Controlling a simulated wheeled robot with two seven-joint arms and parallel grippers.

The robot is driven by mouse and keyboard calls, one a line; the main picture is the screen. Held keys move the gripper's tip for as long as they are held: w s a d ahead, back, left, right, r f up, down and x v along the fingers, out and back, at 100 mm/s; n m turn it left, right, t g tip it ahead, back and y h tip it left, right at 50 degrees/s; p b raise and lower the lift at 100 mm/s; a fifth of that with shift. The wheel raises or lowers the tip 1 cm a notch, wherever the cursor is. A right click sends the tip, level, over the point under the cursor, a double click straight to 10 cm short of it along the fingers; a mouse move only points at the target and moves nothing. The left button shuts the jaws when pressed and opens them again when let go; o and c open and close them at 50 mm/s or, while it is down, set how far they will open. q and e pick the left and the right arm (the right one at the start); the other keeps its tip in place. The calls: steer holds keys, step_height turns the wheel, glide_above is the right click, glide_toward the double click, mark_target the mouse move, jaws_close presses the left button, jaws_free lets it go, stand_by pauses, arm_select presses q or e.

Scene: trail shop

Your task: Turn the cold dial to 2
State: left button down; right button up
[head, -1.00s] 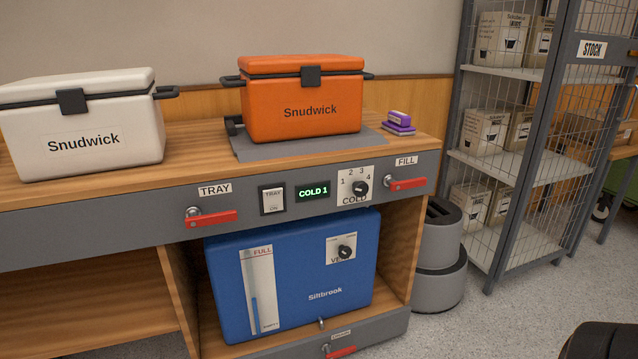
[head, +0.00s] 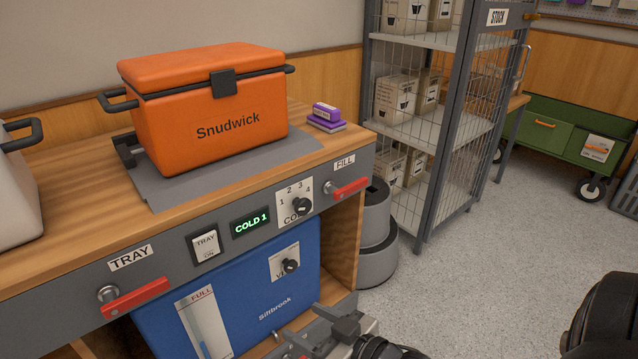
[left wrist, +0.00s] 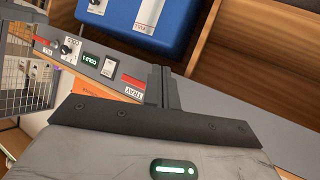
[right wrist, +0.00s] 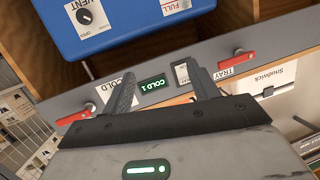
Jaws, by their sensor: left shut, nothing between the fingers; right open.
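The cold dial (head: 301,206) is a black knob on a white plate marked 1 to 4, on the grey counter front. The green display (head: 250,222) beside it reads COLD 1. The knob's pointer is too small to read. In the left wrist view the dial (left wrist: 66,49) is at upper left. My left gripper (left wrist: 160,85) is shut and empty.
Red handles marked TRAY (head: 136,298) and FILL (head: 348,188) stick out either side of the dial. The blue Siltbrook box (head: 240,305) sits below; an orange cooler (head: 210,120) stands above. Open floor lies right.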

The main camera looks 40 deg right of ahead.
mark_target(305, 208)
steer(key=w+d+r+m+t+h+p, duration=0.1)
steer(key=d+r+t+p, duration=0.1)
steer(key=d+r, duration=0.35)
steer(key=w+d+r+t+h+p, duration=0.1)
steer(key=w+d+r+h, duration=0.1)
steer(key=d, duration=0.6)
steer(key=w, duration=0.4)
steer(key=w+b, duration=0.1)
steer(key=w, duration=0.4)
steer(key=w+a+b, duration=0.1)
steer(key=w, duration=0.3)
steer(key=shift+w, duration=0.3)
arm_select(q)
steer(key=shift+s+a+r+g+y+b, duration=0.3)
steer(key=shift+s+a+r+b, duration=0.05)
steer(key=shift+s+a, duration=0.2)
arm_select(e)
steer(key=shift+w+a+r, duration=0.1)
steer(key=shift+w, duration=0.65)
steer(key=shift+c, duration=0.3)
arm_select(q)
steer(key=shift+w, duration=0.1)
arm_select(e)
steer(key=c, duration=0.9)
